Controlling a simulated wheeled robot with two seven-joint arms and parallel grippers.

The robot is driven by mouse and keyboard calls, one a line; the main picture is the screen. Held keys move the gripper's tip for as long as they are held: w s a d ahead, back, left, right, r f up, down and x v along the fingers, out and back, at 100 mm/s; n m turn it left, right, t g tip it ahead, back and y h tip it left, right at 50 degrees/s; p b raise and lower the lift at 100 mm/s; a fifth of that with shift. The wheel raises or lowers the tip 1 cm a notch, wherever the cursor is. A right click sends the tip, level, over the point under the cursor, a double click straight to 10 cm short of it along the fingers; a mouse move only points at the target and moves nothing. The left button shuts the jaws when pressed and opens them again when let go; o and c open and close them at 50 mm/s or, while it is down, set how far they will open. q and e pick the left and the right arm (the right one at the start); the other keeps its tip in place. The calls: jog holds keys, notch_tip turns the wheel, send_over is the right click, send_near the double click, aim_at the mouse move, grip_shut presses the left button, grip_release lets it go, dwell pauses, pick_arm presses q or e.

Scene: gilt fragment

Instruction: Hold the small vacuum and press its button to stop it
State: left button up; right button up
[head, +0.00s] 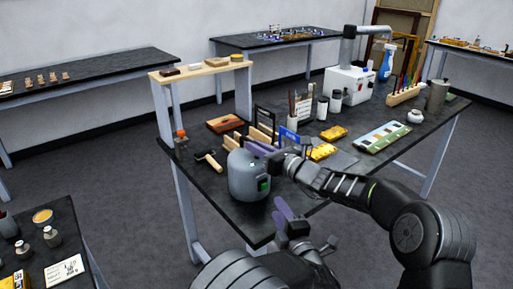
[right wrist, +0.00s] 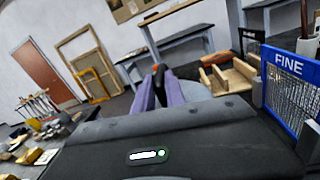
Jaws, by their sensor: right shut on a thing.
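The small vacuum (head: 243,178) is a grey, rounded body standing upright at the near edge of the dark workbench. A green button (head: 264,184) on a dark panel shows on its right side. My right gripper (head: 259,150) is at the top of the vacuum, shut on it; the exact grip is partly hidden.
Another table (head: 75,230) stands at lower left, with floor between.

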pick_arm(q)
jog(key=shift+c, duration=0.6)
dwell(0.7)
grip_shut()
dwell(0.4)
dwell(1.2)
